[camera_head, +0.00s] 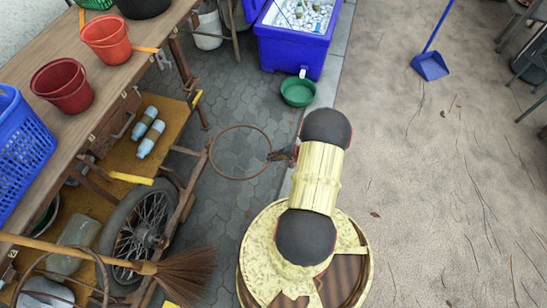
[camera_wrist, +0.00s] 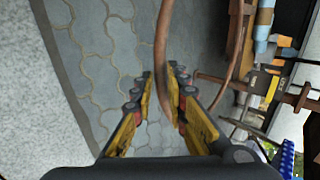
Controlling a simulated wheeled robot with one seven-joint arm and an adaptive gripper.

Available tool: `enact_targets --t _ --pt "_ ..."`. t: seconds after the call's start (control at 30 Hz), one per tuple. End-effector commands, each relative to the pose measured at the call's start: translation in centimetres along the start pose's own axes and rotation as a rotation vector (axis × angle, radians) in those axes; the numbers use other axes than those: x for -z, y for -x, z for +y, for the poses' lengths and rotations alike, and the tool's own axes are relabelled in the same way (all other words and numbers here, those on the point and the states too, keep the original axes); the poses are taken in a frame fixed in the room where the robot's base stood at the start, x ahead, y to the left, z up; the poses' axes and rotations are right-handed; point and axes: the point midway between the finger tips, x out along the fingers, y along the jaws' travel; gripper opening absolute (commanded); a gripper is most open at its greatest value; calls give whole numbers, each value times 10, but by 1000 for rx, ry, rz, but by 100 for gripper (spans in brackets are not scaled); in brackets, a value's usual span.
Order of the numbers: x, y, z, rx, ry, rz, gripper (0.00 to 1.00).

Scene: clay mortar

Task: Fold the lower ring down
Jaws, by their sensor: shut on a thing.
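A thin brown ring (camera_head: 238,126) sticks out from the side of the wooden cart (camera_head: 110,80), over the grey paving. From the head view it looks like a wide, open loop. I cannot tell its exact tilt. My gripper (camera_head: 274,155) is at the ring's right edge, on the side away from the cart. In the wrist view, my gripper (camera_wrist: 162,76) has the brown ring (camera_wrist: 162,42) running between its yellow fingers, and it is shut on the ring. The ring's attachment to the cart is partly hard to make out.
A second brown hoop (camera_head: 104,272) is at the cart's lower left, near a straw broom (camera_head: 185,273) and a spoked wheel (camera_head: 140,232). A green basin (camera_head: 298,92) and a blue cooler (camera_head: 290,48) stand beyond the ring. Sandy ground at right is mostly clear.

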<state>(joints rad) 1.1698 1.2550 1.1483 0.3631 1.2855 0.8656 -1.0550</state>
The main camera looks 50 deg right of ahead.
Motion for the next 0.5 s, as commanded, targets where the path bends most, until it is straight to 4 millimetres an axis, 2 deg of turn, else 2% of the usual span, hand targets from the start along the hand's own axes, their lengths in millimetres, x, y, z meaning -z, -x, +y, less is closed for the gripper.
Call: enact_targets --t 0.03,0.27,0.3,0.5 --pt "1 0 6 -11 -8 8 0" --pt "0 -1 6 -11 -9 7 0" --pt "0 -1 7 -11 -9 7 16" --pt "0 -1 6 -10 -6 6 27"
